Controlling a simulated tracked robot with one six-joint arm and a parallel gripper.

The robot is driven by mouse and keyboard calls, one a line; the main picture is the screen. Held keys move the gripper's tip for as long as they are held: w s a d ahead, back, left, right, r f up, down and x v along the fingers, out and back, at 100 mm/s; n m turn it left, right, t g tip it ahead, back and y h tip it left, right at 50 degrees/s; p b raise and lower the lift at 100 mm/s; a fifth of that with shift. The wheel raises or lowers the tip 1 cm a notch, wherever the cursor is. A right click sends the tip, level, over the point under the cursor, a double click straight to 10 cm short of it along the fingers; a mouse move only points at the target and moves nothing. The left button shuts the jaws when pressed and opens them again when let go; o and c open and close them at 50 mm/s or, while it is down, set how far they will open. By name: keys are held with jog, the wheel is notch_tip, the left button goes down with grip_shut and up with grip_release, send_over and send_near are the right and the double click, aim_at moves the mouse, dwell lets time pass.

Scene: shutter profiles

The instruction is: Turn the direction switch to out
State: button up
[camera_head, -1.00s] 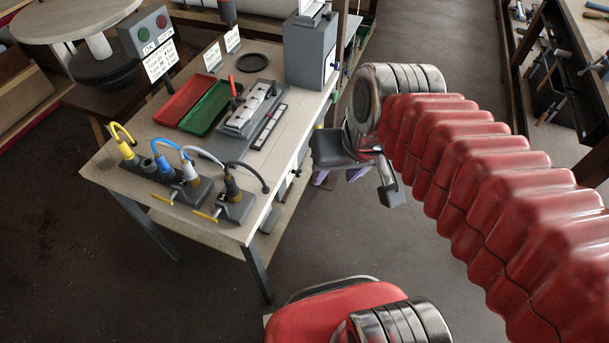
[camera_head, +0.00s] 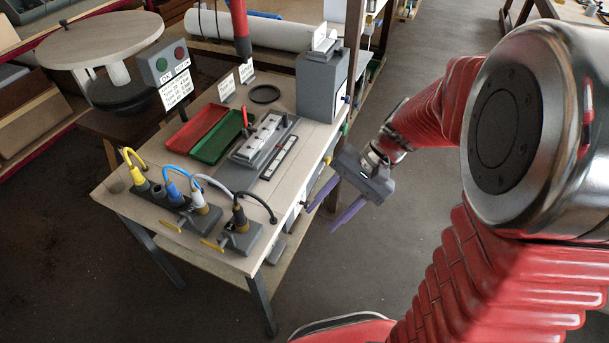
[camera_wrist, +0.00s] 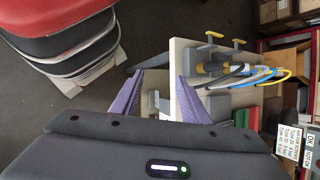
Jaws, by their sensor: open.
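My gripper (camera_head: 320,221) is beside the right side of the workbench (camera_head: 118,195), with its two purple fingers apart and nothing between them. They point toward the bench's side, where small white and dark fittings (camera_head: 303,196) show. I cannot tell which fitting is the direction switch; it is too small or hidden. In the wrist view my gripper (camera_wrist: 158,66) is open, and a small grey fitting (camera_wrist: 153,100) shows between the fingers, apart from them.
On the bench are a red tray (camera_head: 196,127), a green tray (camera_head: 216,138), a grey fixture (camera_head: 262,141), plugs with cables (camera_head: 199,202) and a tall grey box (camera_head: 322,88). The floor right of the bench is clear.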

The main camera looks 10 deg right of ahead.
jog(key=w+d+f+m+y, duration=0.2)
jog(key=w+f+m+y, duration=0.1)
jog(key=w+f+m, duration=0.15)
jog(key=m+t+y, duration=0.4)
jog(key=m+t, duration=0.7)
jog(key=m, duration=0.2)
send_near(305, 204)
jog(key=s+d+f, duration=0.2)
jog(key=s+d, duration=0.1)
jog(key=d, duration=0.3)
jog(key=shift+a, duration=0.2)
jog(key=shift+a, duration=0.1)
jog(key=x, duration=1.3)
jog(key=shift+w+a+r, duration=0.3)
jog(key=shift+w, duration=0.05)
jog(key=shift+c, duration=0.3)
